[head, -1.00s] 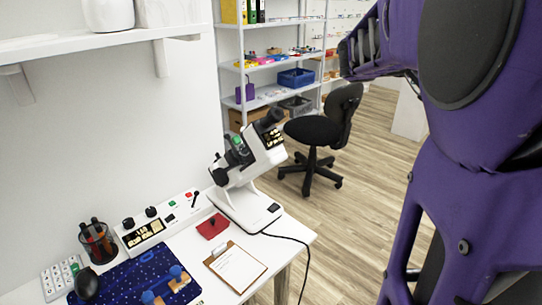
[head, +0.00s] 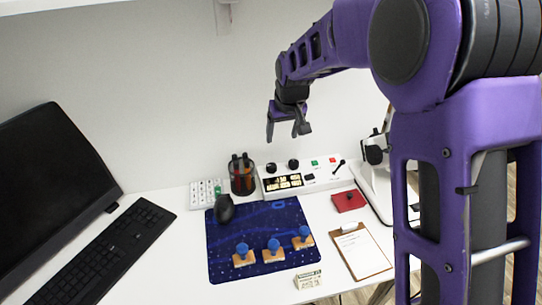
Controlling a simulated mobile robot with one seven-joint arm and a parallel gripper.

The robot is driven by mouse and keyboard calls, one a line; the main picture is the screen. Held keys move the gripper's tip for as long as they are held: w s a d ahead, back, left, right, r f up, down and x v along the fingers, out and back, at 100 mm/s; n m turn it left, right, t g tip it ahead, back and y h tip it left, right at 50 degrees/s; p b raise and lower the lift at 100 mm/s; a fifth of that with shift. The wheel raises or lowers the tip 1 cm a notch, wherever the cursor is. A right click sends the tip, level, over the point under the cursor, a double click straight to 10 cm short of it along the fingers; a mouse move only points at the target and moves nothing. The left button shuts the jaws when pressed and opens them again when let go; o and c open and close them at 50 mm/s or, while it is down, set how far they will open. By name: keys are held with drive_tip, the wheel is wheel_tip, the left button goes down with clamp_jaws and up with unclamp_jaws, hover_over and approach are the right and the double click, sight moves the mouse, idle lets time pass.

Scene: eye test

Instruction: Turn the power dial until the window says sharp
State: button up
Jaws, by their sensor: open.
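A white lens-measuring instrument (head: 372,188), shaped like a tilted microscope, stands at the right of the desk. My arm hides most of it, including its window; one black knob (head: 374,155) shows beside my arm. I cannot tell whether this knob is the power dial. A white control box (head: 325,179) against the wall has two black knobs (head: 271,167) and a lit window (head: 283,182), whose text is too small to read. My gripper (head: 287,134) is open and empty, fingers pointing down, above the back of the control box and apart from it.
A blue mat (head: 232,238) bears several blue-topped wooden pieces. A red item (head: 348,201) and a clipboard (head: 361,252) lie at right; a keyboard (head: 110,255) and monitor (head: 55,190) at left.

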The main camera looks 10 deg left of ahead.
drive_tip(key=b, duration=0.1)
approach(272, 165)
drive_tip(key=x, duration=0.8)
drive_tip(key=shift+f, duration=0.35)
clamp_jaws()
